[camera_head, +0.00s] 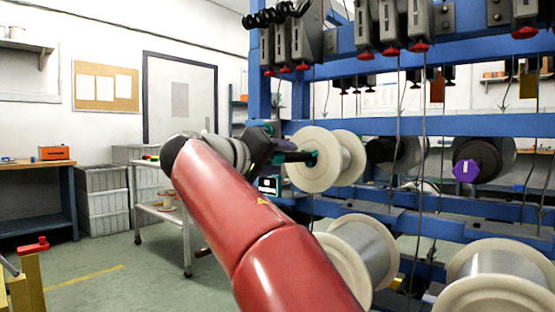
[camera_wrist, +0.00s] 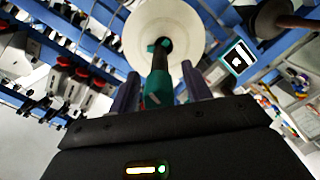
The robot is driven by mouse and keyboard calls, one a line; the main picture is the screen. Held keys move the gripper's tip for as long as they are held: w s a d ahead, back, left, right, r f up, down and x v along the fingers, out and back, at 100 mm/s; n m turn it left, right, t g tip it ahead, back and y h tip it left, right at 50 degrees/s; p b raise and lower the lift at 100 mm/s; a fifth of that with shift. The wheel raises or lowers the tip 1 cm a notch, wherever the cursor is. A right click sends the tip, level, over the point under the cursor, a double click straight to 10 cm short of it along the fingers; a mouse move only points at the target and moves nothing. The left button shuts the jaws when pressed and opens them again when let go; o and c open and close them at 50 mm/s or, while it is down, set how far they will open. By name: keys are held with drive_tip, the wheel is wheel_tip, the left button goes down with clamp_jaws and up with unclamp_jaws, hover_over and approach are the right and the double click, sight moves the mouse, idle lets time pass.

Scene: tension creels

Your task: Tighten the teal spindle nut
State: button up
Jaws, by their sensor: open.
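The teal spindle nut (camera_wrist: 157,88) is at the near end of a dark spindle in the wrist view. The spindle runs to the hub of a cream spool (camera_wrist: 185,25), where more teal shows. In the head view the same spool (camera_head: 340,160) hangs on the blue rack, with teal (camera_head: 311,158) at its hub. My gripper (camera_wrist: 160,85) is open, one finger on each side of the nut, with visible gaps.
The blue creel rack (camera_head: 470,125) fills the right side. A purple nut (camera_head: 466,171) is on a dark spool to the right. Lower cream spools (camera_head: 360,255) stand below my gripper. A black-and-white tag (camera_wrist: 238,57) is near the spool. A white trolley (camera_head: 165,215) stands left; floor there is open.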

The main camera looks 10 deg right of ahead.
drive_tip(key=v, duration=0.7)
drive_tip(key=shift+s+a, duration=0.25)
drive_tip(key=shift+a, duration=0.05)
